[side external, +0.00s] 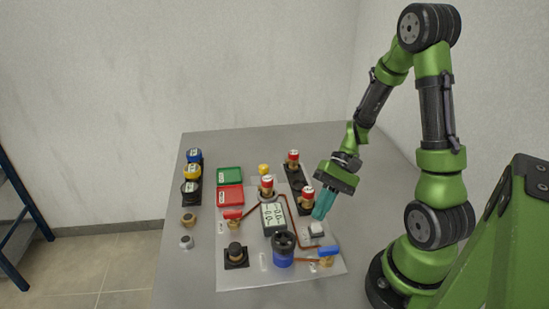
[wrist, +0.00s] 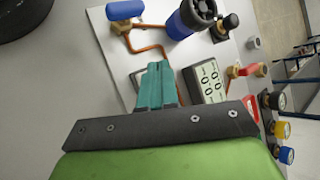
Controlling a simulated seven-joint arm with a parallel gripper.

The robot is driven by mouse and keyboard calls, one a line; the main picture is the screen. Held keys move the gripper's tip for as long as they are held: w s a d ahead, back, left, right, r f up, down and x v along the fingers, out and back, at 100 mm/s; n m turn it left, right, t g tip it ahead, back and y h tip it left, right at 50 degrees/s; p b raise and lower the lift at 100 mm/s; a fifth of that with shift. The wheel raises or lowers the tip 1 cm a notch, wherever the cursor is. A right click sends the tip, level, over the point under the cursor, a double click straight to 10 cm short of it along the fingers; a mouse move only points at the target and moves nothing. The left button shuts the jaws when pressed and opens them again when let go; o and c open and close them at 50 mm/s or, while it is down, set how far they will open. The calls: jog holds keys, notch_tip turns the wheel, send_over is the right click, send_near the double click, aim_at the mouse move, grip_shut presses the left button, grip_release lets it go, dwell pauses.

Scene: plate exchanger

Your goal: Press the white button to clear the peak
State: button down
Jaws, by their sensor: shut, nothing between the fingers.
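The white button (side external: 316,229) is a small pale block on the light panel (side external: 240,278), right of the display. My gripper (side external: 319,217) has teal fingers, closed together and pointing down, with the tips right by the button in the side view. I cannot tell whether they touch it. In the wrist view the closed fingers (wrist: 156,70) cover most of the spot where the button sits. The display (side external: 274,218) shows two rows of digits with zeros; it also shows in the wrist view (wrist: 206,82).
A blue pump (side external: 284,249) and a blue-handled valve (side external: 328,252) stand near the button. Red-capped parts (side external: 307,196) stand close behind my fingers. Green (side external: 229,176) and red (side external: 230,196) trays and several gauges (side external: 191,170) are at the left.

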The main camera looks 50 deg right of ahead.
jog(key=shift+r, duration=2.05)
notch_tip(320, 180, up, 8)
jog(key=n+t+h, duration=0.2)
jog(key=t+h, duration=0.1)
jog(key=h, duration=0.4)
send_over(320, 224)
jog(key=w+a, duration=0.1)
jog(key=a, duration=0.1)
jog(key=a+r+n+t, duration=0.3)
jog(key=a+r, duration=0.2)
jog(key=r, duration=0.2)
jog(key=shift+s+a+n+t, duration=0.2)
jog(key=shift+s+n+t, duration=0.1)
jog(key=shift+s+t, duration=0.1)
